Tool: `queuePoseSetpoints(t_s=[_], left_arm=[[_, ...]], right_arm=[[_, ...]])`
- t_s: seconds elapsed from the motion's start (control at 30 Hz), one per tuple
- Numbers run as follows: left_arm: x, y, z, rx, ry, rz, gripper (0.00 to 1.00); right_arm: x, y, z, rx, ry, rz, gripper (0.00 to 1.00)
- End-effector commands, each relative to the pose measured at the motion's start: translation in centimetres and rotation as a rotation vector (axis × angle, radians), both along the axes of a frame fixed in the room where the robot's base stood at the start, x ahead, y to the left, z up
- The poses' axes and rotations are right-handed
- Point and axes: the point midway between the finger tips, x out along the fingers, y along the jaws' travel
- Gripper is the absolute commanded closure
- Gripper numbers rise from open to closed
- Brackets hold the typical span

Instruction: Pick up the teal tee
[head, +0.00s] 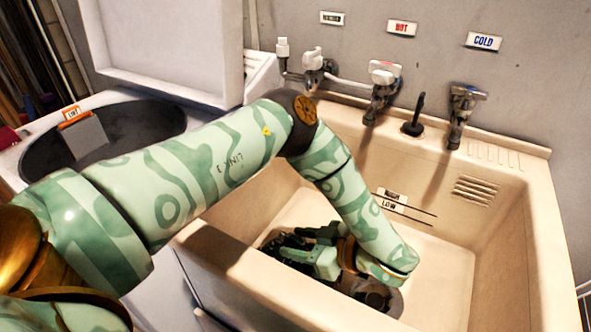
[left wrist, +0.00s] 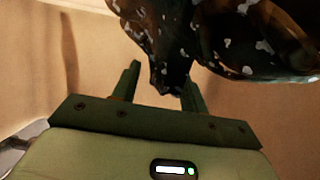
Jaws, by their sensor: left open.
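My left arm reaches down into the beige sink (head: 215,242). My left gripper (head: 287,246) is low in the basin, partly hidden by my own wrist. In the left wrist view its two fingers (left wrist: 161,80) stand apart, open. A dark, crumpled cloth with pale speckles (left wrist: 245,35) lies just beyond the fingertips, and a narrow fold of it hangs down between them. Contact cannot be told. The cloth looks nearly black here, so I cannot tell whether it is the teal tee. No clearly teal garment shows. My right gripper is not in view.
Taps (head: 383,88) and a black upright plug or handle (head: 414,115) stand along the sink's back ledge. The sink's walls surround my gripper. An open-lidded washer (head: 165,45) stands to the left, with a dark round opening (head: 150,120). The basin's right side is bare.

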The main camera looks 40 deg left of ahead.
Motion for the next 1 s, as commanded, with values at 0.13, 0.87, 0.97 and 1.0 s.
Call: queuePoseSetpoints(t_s=[0.13,0.87,0.97,1.0], left_arm=[[0.0,0.0,0.1,0.000,-0.001,-0.001,0.56],[0.1,-0.1,5.6,0.001,-0.011,-0.002,1.00],[0.1,-0.1,7.8,0.001,-0.010,0.000,1.00],[0.1,-0.1,8.5,0.001,-0.009,-0.001,1.00]], right_arm=[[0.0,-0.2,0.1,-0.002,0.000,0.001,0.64],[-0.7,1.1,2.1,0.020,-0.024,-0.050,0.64],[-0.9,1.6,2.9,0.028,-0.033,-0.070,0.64],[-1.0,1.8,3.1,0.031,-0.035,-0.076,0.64]])
